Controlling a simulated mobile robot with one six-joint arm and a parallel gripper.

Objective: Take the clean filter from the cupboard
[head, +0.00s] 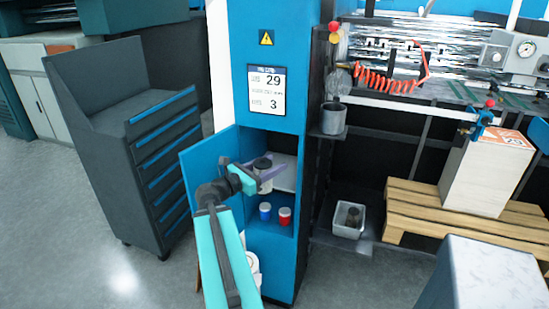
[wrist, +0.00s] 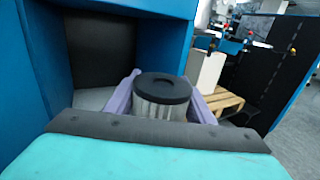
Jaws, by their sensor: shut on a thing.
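The clean filter (wrist: 160,108) is a pale pleated cylinder with a black cap, upright between the two purple fingers of my gripper (wrist: 163,100) in the wrist view. In the head view my gripper (head: 263,172) is at the opening of the blue cupboard (head: 267,125), shut on the filter (head: 263,163). The filter is at the height of the upper shelf (head: 287,172). I cannot tell whether it still touches the shelf. The cupboard door (head: 200,170) stands open to the left.
A blue-lidded jar (head: 265,211) and a red-lidded jar (head: 285,215) stand on the lower shelf. A dark drawer cabinet (head: 130,150) is to the left. A grey bin (head: 348,220) and a wooden pallet (head: 420,212) with a box (head: 480,175) are to the right.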

